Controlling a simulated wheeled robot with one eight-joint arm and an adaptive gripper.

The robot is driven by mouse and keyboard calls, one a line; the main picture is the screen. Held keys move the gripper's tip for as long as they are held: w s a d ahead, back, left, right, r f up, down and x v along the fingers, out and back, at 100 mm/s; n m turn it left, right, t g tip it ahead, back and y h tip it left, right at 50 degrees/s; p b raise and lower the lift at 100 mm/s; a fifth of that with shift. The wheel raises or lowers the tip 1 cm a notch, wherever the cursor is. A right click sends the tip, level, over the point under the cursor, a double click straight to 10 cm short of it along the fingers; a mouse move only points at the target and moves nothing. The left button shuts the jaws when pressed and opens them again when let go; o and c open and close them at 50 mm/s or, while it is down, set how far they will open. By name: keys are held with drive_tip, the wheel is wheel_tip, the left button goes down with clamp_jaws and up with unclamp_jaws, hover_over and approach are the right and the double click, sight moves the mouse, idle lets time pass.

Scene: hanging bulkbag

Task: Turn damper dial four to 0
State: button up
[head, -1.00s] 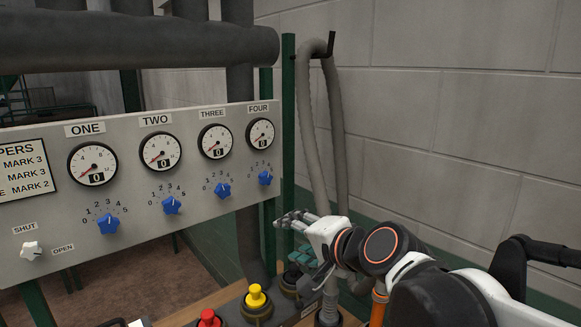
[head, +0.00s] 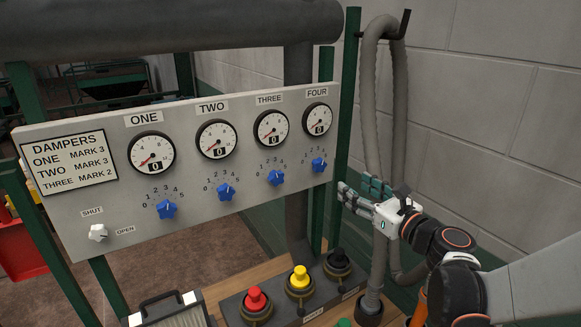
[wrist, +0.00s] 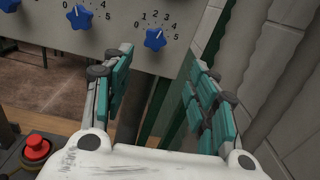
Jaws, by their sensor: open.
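Damper dial four (head: 318,165) is a blue star-shaped knob under the gauge marked FOUR (head: 317,119), at the right end of the grey panel. Its scale runs from 0 at left to 5 at right; its exact setting is too small to read. The small window in gauge four seems to show 0. My gripper (head: 358,195) is open and empty, to the right of and a little below dial four, apart from it. In the wrist view, dial four (wrist: 155,39) lies ahead of and above the gap between my teal-padded fingers (wrist: 158,75).
Blue dials one (head: 166,209), two (head: 226,191) and three (head: 276,177) line the panel (head: 255,200). A white SHUT/OPEN knob (head: 98,232) is at left. Red (head: 254,298), yellow (head: 300,276) and black (head: 339,257) buttons stand below. A grey hose (head: 372,110) hangs behind my gripper.

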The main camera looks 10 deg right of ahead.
sight(321, 168)
drive_tip(key=x, duration=0.9)
drive_tip(key=b+x, duration=0.1)
drive_tip(key=x, duration=0.3)
drive_tip(key=shift+w+a+f, duration=0.15)
drive_tip(key=shift+w+a, duration=0.05)
drive_tip(key=shift+a, duration=0.25)
drive_tip(key=c, duration=1.1)
